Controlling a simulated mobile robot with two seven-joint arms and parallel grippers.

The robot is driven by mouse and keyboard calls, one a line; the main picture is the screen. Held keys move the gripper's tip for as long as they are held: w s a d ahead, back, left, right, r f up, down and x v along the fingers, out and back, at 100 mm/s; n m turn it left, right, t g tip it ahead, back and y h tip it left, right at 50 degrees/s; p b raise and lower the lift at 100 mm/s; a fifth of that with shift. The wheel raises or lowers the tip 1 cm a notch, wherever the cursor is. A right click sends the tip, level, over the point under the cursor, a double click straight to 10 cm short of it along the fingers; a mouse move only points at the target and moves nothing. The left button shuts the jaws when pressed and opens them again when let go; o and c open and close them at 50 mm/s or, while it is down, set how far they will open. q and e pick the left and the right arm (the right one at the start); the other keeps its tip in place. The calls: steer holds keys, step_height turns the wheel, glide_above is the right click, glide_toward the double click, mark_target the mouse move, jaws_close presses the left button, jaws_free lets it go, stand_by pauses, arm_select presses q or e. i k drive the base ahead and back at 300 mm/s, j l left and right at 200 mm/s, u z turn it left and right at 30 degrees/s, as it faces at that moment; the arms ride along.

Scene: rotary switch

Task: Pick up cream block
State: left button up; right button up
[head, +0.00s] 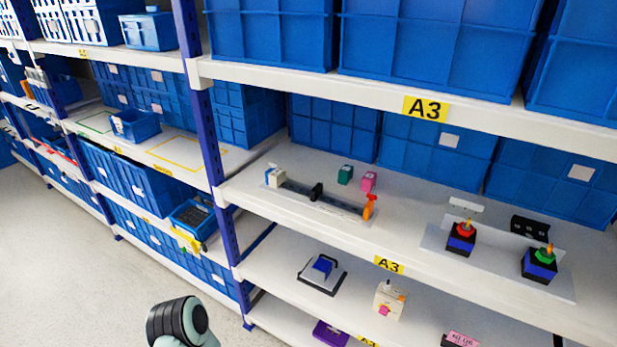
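Two cream-coloured blocks show in the head view. One small cream block (275,176) stands on the middle shelf (300,214) at the left end of a dark rail. A larger cream box (389,301) with a pink part and an orange part stands on the shelf below. I cannot tell which one is the task's cream block. Neither gripper's fingers show. Only a rounded grey and black part of my own arm is in view at the bottom, in front of the shelves and apart from both blocks.
A teal block (345,174) and a pink block (369,181) stand behind the rail (325,199). An orange handle (369,207) is at its right end. Red (463,238) and green (540,262) rotary switches stand farther right. A blue upright (212,150) is left; floor is clear.

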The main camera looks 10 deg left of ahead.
mark_target(278, 176)
steer(key=j+z, duration=0.55)
steer(key=z, duration=0.2)
steer(key=j+z, duration=0.35)
steer(key=k+j+z, duration=0.15)
steer(key=j, duration=0.15)
steer(key=j+z, duration=0.15)
steer(key=j, duration=0.2)
steer(key=k+j+z, duration=0.15)
steer(key=j, duration=0.15)
